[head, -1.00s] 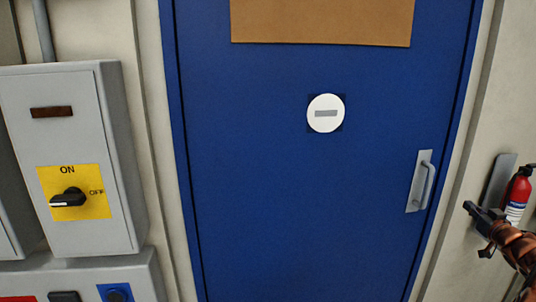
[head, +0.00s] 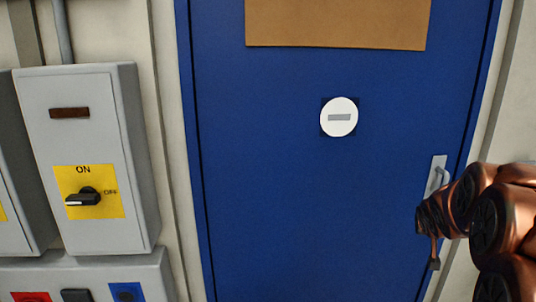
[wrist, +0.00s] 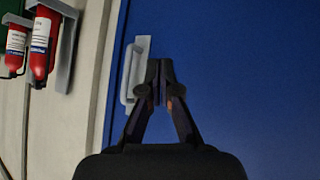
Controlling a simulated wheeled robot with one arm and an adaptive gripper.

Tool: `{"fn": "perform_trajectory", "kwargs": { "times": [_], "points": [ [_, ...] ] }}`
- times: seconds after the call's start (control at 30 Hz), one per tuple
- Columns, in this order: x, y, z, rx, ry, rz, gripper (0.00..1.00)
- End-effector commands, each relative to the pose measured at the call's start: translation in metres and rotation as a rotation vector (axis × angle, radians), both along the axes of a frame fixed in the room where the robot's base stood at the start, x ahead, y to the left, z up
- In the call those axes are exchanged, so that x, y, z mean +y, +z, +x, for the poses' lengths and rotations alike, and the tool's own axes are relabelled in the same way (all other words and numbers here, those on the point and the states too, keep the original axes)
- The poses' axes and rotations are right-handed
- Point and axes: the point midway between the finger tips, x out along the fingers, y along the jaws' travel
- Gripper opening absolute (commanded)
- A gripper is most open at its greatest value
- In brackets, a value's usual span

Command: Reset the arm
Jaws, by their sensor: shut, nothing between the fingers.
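My gripper (wrist: 159,68) shows in the wrist view with its fingertips together and nothing between them. It points toward the blue door (wrist: 240,80), just right of the silver door handle (wrist: 134,75); I cannot tell how far it is from them. In the head view my copper-coloured arm reaches in from the right edge, in front of the blue door (head: 270,190), and covers the lower part of the handle (head: 439,170). The fingertips are not clear in the head view.
Left of the door, a grey switch box (head: 85,115) carries a black rotary switch (head: 83,197) on a yellow plate. Coloured buttons sit below it. In the wrist view, red fire extinguishers (wrist: 42,48) hang on the wall at upper left.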

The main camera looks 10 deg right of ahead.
Motion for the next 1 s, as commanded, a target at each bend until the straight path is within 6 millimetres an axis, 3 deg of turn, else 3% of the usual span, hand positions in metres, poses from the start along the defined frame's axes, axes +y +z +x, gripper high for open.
{"fn": "perform_trajectory", "kwargs": {
  "times": [0.03, 0.27, 0.47, 0.6, 0.8, 0.9, 1.0],
  "points": [
    [0.021, 0.000, -0.011, 0.037, 0.007, 0.013, 0.00],
    [0.108, -0.024, -0.084, 0.266, 0.034, 0.103, 0.00],
    [0.183, -0.045, -0.163, 0.478, 0.096, 0.190, 0.00],
    [0.233, -0.057, -0.228, 0.634, 0.160, 0.254, 0.00],
    [0.287, -0.066, -0.315, 0.833, 0.260, 0.334, 0.00],
    [0.303, -0.068, -0.345, 0.902, 0.298, 0.360, 0.00],
    [0.311, -0.069, -0.362, 0.940, 0.320, 0.376, 0.00]
  ]
}}
